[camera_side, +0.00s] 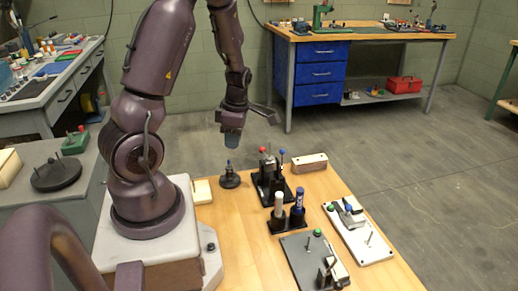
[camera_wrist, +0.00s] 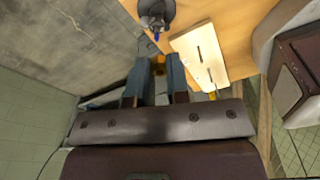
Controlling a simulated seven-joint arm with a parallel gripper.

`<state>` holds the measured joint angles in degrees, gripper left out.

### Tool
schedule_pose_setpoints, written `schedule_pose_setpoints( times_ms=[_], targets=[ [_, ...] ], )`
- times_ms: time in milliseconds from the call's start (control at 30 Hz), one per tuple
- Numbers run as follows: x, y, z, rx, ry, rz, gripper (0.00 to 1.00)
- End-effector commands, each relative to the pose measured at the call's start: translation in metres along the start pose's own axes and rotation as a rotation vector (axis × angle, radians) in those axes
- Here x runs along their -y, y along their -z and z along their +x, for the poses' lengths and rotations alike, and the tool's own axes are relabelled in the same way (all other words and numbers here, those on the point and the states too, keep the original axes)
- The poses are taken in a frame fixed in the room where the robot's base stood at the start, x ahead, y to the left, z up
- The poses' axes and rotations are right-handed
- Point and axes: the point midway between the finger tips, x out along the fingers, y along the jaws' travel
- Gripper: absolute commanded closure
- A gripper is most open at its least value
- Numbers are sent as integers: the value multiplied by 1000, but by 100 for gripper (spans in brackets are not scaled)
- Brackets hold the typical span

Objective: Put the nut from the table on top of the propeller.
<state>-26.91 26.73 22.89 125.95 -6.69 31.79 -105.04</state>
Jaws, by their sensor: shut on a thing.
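My gripper (camera_side: 231,141) hangs above the back left of the wooden table, fingers pointing down. In the wrist view its two fingers (camera_wrist: 158,70) are a small gap apart, with a small orange-yellow piece between their tips that looks like the nut (camera_wrist: 160,63). In the side view the nut is too small or hidden to make out. A dark round stand with a blue-tipped upright (camera_side: 229,179), which may be the propeller, stands on the table below my gripper. It also shows at the top of the wrist view (camera_wrist: 157,14). My gripper is clear of it.
A cream slotted block (camera_side: 202,191) lies left of the round stand. A dark lever fixture (camera_side: 270,180), a holder with white and blue cylinders (camera_side: 288,212), a grey plate fixture (camera_side: 313,260) and a white plate fixture (camera_side: 358,232) stand to the right.

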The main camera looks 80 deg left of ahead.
Motion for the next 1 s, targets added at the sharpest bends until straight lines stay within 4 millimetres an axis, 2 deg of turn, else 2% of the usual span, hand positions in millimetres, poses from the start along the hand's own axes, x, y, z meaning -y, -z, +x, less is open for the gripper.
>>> schedule_pose_setpoints(
  times_ms=[33, 100, 267, 633, 1000],
  targets=[
    [-4, 10, 1, 1, 7, -61, 100],
    [-7, 18, 2, 2, 17, -132, 100],
    [-6, 15, 6, 1, 25, -179, 100],
    [-6, 11, 35, 1, 25, -177, 100],
    [-6, 10, 40, 2, 22, -177, 100]
  ],
)
